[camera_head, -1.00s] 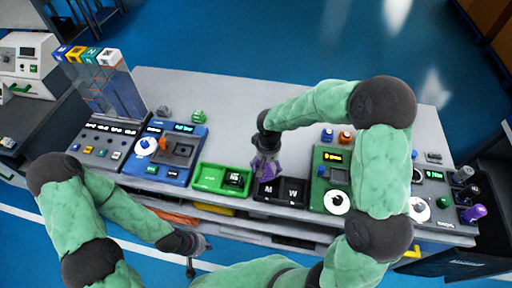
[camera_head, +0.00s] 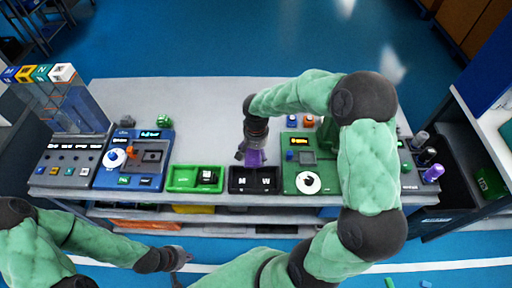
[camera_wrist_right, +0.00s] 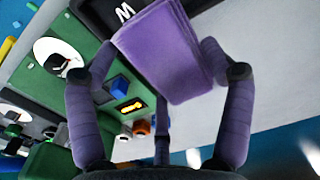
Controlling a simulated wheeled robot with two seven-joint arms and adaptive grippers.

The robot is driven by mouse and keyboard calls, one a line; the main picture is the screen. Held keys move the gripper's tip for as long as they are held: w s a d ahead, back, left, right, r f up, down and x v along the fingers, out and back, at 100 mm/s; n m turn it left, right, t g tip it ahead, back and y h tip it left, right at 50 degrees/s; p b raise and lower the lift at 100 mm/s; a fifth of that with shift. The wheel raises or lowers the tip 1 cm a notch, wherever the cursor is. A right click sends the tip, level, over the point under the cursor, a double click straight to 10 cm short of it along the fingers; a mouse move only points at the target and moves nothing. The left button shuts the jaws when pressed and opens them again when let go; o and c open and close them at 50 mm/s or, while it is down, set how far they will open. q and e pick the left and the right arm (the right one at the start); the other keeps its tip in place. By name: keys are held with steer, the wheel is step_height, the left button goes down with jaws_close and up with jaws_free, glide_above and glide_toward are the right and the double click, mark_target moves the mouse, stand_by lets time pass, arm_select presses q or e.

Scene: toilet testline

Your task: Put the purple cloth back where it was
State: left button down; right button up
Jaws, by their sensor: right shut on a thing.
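The purple cloth (camera_wrist_right: 165,50) is a folded rectangular piece between the fingers of my right gripper (camera_wrist_right: 160,60) in the right wrist view. In the head view the right gripper (camera_head: 254,152) points down over the back edge of a black tray (camera_head: 253,186) marked M and W. The cloth (camera_head: 255,158) shows there as a small purple patch at the fingertips. I cannot tell whether it touches the tray. My left gripper (camera_head: 180,259) hangs low in front of the table, away from the cloth; its fingers are too small to read.
A green tray (camera_head: 182,180) with a dark block stands left of the black tray. A green panel with a white dial (camera_head: 308,183) stands to its right. A blue panel (camera_head: 134,160) is further left. The grey table (camera_head: 200,110) behind the trays is mostly clear.

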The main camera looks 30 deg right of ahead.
steer(key=w+d+f, duration=0.2)
steer(key=w, duration=0.1)
steer(key=w+d+f+b, duration=0.1)
steer(key=w+d+f, duration=0.1)
steer(key=w+f, duration=0.1)
steer(key=w+d+f+b, duration=0.1)
steer(key=w+d+f, duration=0.1)
steer(key=f, duration=0.1)
steer(key=shift+w+f, duration=0.1)
steer(key=shift+w, duration=0.3)
steer(key=shift+w+d+f+b, duration=0.15)
steer(key=shift+f+b, duration=0.3)
steer(key=shift+f, duration=1.3)
steer(key=shift+f, duration=0.25)
steer(key=o, duration=0.9)
steer(key=shift+r, duration=0.1)
steer(key=shift+r, duration=0.1)
